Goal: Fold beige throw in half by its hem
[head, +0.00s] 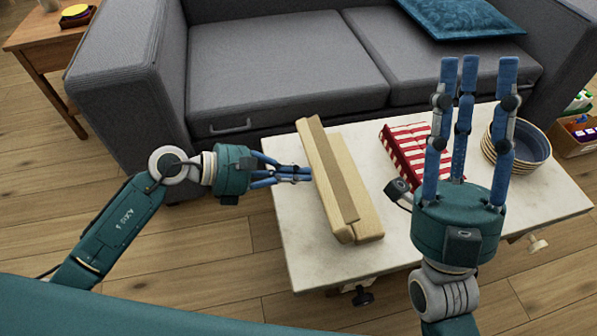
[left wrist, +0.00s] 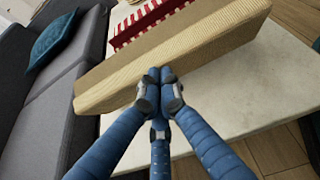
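The beige throw (head: 358,175) lies on the white marble-topped table (head: 304,262), left of its middle. One long layer of it stands raised and tilted along its left side. The throw also fills the upper part of the left wrist view (left wrist: 190,55). My left gripper (head: 309,174) reaches in from the left. Its blue fingers are closed together at the raised layer's left edge, and the fingertips meet against the throw in the left wrist view (left wrist: 158,76). The throw hides what lies beyond the tips. My right gripper (head: 478,72) is open and empty, fingers pointing up.
A red-and-white striped cloth (head: 405,150) lies right of the throw. Stacked bowls (head: 530,145) stand at the table's right end, partly behind my right gripper. A grey sofa (head: 285,55) with a blue cushion (head: 460,15) stands close behind the table. A wooden side table (head: 45,35) is far left.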

